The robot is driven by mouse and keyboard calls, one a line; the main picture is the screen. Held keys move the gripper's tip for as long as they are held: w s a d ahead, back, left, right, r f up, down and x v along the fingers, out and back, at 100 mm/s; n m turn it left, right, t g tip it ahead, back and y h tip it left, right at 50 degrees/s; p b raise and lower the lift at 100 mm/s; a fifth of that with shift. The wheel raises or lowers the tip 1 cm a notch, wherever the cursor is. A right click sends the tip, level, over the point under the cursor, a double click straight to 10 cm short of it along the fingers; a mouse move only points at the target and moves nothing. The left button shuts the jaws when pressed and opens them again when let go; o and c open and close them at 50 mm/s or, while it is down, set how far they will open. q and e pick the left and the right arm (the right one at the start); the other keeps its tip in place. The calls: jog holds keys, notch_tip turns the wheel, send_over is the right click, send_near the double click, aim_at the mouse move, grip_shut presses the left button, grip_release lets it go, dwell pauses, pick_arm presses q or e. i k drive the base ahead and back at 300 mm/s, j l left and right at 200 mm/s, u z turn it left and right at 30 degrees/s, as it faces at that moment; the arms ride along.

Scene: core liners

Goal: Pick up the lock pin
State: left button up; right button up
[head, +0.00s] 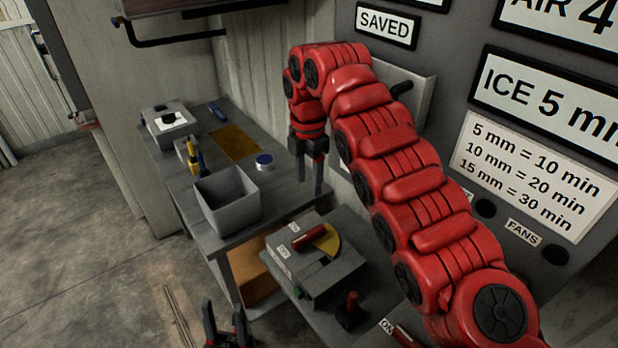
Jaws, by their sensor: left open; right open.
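I cannot tell for sure which thing is the lock pin. A small red upright piece (352,302) on a dark base stands at the front right of the grey lever box (325,278), and it may be the pin. The box carries a red handle (309,237) lying across a yellow plate (327,241). My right gripper (308,184) points down, open and empty, above and behind the lever box, near the bench's right end. My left gripper (224,308) is open at the bottom edge of the view, left of the lever box; its lower part is cut off.
The grey bench (178,185) holds an open grey bin (227,201), a blue-lidded round tin (264,161), a yellow sheet (236,142), small yellow and blue tools (193,154) and a white-topped box (170,125). A signed grey panel (455,95) stands at right. Left floor is open.

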aim_at(353, 299)
jog(key=k, duration=1.5)
